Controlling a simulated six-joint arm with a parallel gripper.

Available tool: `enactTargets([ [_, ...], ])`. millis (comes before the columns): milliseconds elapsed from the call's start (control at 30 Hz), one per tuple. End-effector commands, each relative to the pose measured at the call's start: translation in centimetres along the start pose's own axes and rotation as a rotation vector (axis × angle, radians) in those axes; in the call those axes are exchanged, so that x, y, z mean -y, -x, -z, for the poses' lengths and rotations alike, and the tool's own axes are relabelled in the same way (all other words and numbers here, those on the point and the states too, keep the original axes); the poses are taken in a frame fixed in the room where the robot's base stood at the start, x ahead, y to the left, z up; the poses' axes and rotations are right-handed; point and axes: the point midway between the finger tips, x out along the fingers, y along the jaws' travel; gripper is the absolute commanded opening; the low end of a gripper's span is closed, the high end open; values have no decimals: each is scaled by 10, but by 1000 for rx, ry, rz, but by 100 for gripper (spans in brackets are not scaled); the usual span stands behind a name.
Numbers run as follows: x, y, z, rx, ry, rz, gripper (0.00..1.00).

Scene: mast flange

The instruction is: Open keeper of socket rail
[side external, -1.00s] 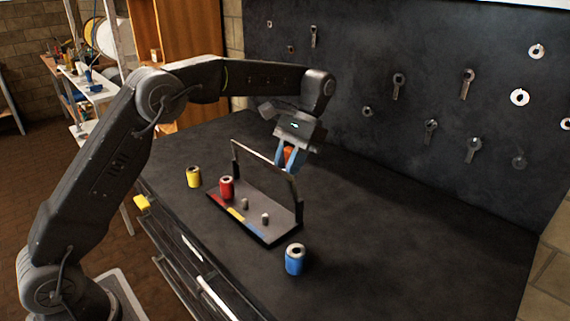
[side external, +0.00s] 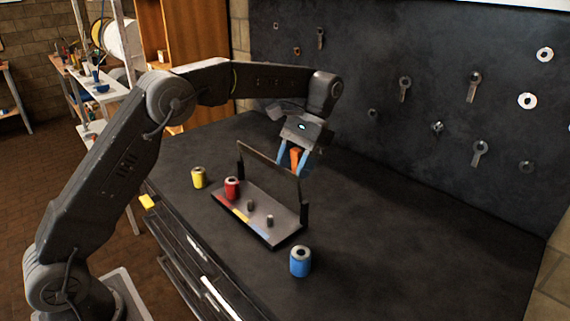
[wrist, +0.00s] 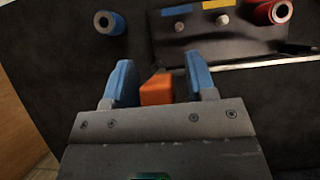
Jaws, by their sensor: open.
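The socket rail (side external: 284,233) is a grey tray with red, yellow and blue patches on the bench; it also shows in the wrist view (wrist: 217,42). Its keeper is a bar (side external: 262,157) standing raised over the rail on end posts; in the wrist view it is a thin pale bar (wrist: 265,65). A red socket (side external: 232,187) stands on the rail beside two bare pegs. My gripper (side external: 293,166) is open at the bar's right end. An orange block (wrist: 157,89) lies between its blue fingers, with gaps at both sides; whether it joins the keeper is unclear.
A yellow socket (side external: 198,178) stands left of the rail, and a blue socket (side external: 300,262) stands in front of its right end. The bench right of the rail is clear. A dark pegboard (side external: 400,130) with hanging tools rises behind.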

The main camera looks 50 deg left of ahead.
Motion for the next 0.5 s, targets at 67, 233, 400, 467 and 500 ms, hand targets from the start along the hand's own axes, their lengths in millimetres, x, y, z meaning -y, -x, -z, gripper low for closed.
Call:
enactTargets([
  [67,0,0,0,0,0,0,51],
  [233,0,0,-1,-9,0,0,51],
  [400,0,-4,-7,-63,0,0,51],
  [467,0,-6,-10,-95,0,0,51],
  [500,0,-8,-12,-118,0,0,51],
])
